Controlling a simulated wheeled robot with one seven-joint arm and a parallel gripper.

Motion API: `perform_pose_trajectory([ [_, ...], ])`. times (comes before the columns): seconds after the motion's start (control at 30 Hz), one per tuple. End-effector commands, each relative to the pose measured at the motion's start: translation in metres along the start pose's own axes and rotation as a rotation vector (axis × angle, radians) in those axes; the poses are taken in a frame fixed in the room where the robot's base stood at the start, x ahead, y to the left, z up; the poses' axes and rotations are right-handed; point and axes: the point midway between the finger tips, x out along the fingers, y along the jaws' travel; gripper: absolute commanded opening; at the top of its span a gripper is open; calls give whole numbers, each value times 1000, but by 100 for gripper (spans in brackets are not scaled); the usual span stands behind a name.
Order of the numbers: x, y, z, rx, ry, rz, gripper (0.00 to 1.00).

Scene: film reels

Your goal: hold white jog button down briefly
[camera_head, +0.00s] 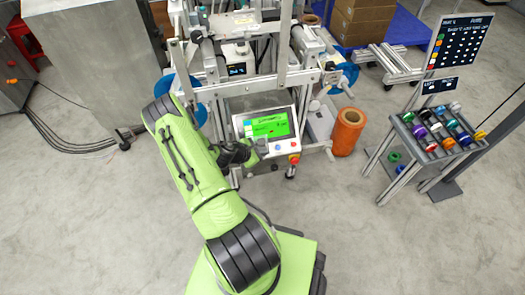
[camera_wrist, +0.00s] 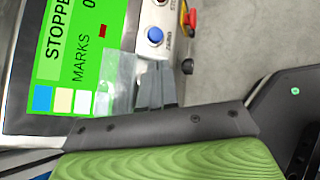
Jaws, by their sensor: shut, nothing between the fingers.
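The control panel carries a lit green screen (camera_head: 271,125). In the wrist view the screen (camera_wrist: 75,60) reads "STOPPED" and "MARKS". A blue button (camera_wrist: 155,36) sits on the grey panel face beside the screen. I cannot make out the white jog button; my fingers cover the panel area below the blue button in the wrist view. My gripper (camera_wrist: 157,68) is shut and empty, its fingertips close to the panel just below the blue button. Whether they touch the panel cannot be told. In the head view my gripper (camera_head: 262,147) is at the panel's lower edge.
An orange roll (camera_head: 348,132) stands right of the machine. A rack of coloured reels (camera_head: 440,130) is farther right. Open floor lies around.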

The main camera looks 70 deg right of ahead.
Motion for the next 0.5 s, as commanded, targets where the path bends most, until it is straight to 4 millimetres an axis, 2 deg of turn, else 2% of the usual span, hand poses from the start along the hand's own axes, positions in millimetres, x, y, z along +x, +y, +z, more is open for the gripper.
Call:
perform_pose_trajectory([
  [0.5, 6, 4, -5, 1, 2, 2, 0],
])
